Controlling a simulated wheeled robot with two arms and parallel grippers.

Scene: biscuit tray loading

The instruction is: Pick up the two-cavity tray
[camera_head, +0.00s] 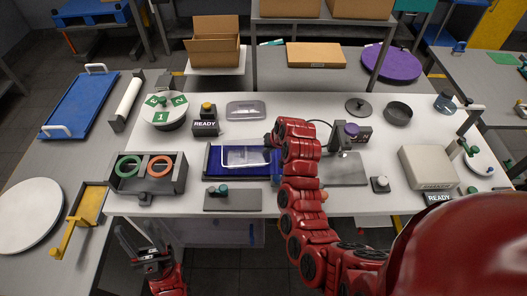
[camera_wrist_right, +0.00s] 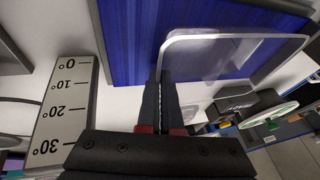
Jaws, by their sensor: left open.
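The clear two-cavity tray (camera_head: 247,157) is over the blue surface of a dark-framed station (camera_head: 213,165) at mid-table. Its cavities are hard to make out. In the right wrist view the clear tray (camera_wrist_right: 215,55) lies beyond my right gripper (camera_wrist_right: 162,85), whose two fingers are close together with the tray's near rim between their tips. In the head view my red right arm covers the tray's right end and most of that gripper. Whether the tray is lifted off the blue surface, I cannot tell. My left gripper (camera_head: 140,248) is open and empty, low in front of the table.
A grey lidded container (camera_head: 246,110) stands behind the station. A grey plate with a teal knob (camera_head: 232,200) is in front. A box with green and orange rings (camera_head: 148,180) stands left, and a READY block (camera_head: 205,127) stands behind left. An angle scale (camera_wrist_right: 65,110) lies left of the right gripper.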

